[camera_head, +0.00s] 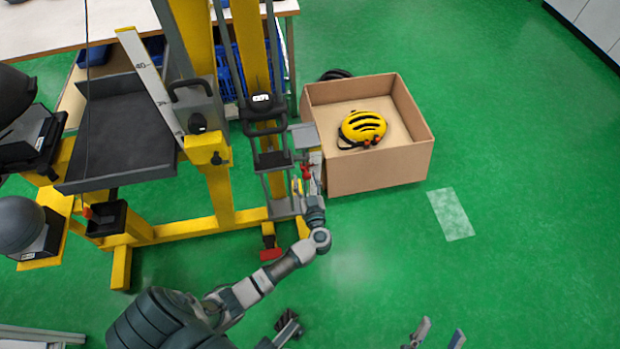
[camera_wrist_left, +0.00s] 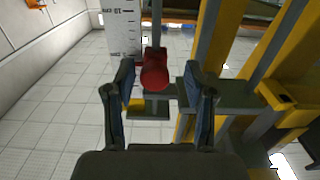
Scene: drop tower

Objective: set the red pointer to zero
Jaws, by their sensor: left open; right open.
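The red pointer (camera_wrist_left: 155,72) shows in the left wrist view beside a white marked scale (camera_wrist_left: 121,32). It stands between the two spread fingers of my left gripper (camera_wrist_left: 163,84), with gaps visible on both sides. In the head view my left gripper (camera_head: 307,188) is at the tower's right side, by a small red part (camera_head: 307,171) that it partly hides. My right gripper (camera_head: 436,335) is open and empty at the bottom edge of the head view, over the green floor.
The yellow drop tower frame (camera_head: 217,190) stands at the left, with a long tilted white ruler (camera_head: 150,80). An open cardboard box (camera_head: 380,168) holding a yellow helmet (camera_head: 362,127) stands just right of my left gripper. The green floor (camera_head: 530,230) at the right is mostly clear.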

